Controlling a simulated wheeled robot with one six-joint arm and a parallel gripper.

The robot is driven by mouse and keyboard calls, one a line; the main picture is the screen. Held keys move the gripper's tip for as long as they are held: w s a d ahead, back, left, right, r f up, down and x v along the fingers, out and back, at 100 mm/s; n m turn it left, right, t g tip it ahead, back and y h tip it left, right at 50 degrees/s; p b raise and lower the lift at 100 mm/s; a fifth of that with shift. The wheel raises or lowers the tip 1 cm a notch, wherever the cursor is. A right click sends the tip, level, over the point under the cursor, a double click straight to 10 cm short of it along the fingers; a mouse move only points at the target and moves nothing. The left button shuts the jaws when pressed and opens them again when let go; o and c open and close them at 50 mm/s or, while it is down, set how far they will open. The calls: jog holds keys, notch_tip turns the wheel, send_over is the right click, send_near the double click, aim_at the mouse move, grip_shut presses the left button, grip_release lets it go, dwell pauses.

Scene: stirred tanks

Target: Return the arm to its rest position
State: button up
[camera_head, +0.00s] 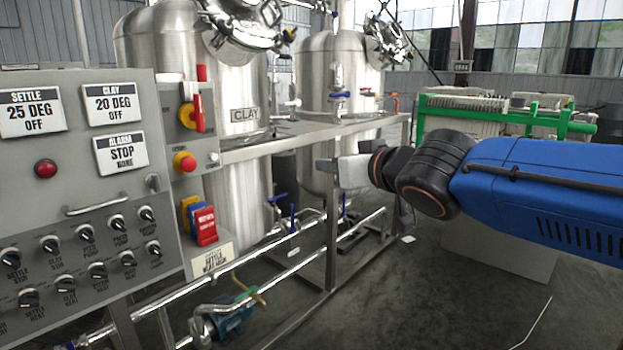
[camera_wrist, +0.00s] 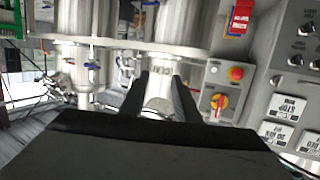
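My blue arm (camera_head: 545,190) reaches in from the right edge in the head view, roughly level. Its black wrist leads to my gripper (camera_head: 338,173), which is in front of the steel tanks and right of the control panel. In the wrist view, the two dark fingers of my gripper (camera_wrist: 162,80) stand apart with nothing between them. The gripper is open and empty, and I see no contact with the frame or tanks.
The grey control panel (camera_head: 110,215) with knobs and signs fills the left. A steel tank marked CLAY (camera_head: 240,160) and another tank (camera_head: 315,75) stand behind rails and pipes. A green-framed filter unit (camera_head: 505,115) is behind my arm. Open floor (camera_head: 420,300) lies below my arm.

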jog(key=s+d+f+m+g+h, duration=0.1)
jog(key=d+f+h, duration=0.2)
jog(key=d+f, duration=0.3)
jog(key=s+d+f+m+h, duration=0.2)
jog(key=d+f, duration=0.2)
jog(key=d, duration=0.4)
jog(key=s+d+f+m+g+h, duration=0.1)
jog(key=s+d+f+g, duration=0.3)
jog(key=s+f, duration=0.6)
jog(key=s+d+f+m+g+h, duration=0.1)
jog(key=s+d+f+g, duration=0.3)
jog(key=s+d+f, duration=0.3)
notch_tip(320, 180, down, 3)
jog(key=s, duration=0.2)
jog(key=shift+s+d+m, duration=0.25)
jog(key=shift+s+m, duration=0.05)
jog(key=shift+s, duration=0.1)
